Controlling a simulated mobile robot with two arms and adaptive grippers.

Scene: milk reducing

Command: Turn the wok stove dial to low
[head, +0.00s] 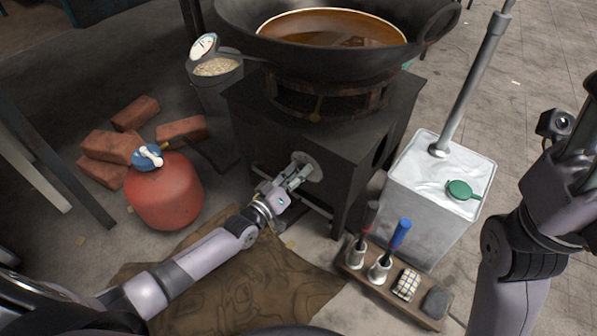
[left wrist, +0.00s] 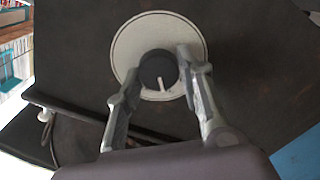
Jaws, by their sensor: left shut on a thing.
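The black wok stove (head: 290,140) stands in the middle of the head view, with a large wok (head: 330,50) of brown liquid on top. The stove dial (left wrist: 158,68) is a dark round knob with a white pointer mark, on a pale round plate (left wrist: 130,42). In the left wrist view the pointer points down, toward my gripper. My left gripper (head: 300,172) is at the dial on the stove's front, its fingers (left wrist: 154,88) on either side of the knob, shut on it. In the head view the gripper hides the knob. My right arm is at the right edge, its fingers out of frame.
A red gas cylinder (head: 165,192) and bricks (head: 135,114) stand left of the stove. A white metal canister (head: 440,180) with a pipe stands right. A wooden tray (head: 352,269) with a blue-handled tool (head: 400,234) sits in front of it.

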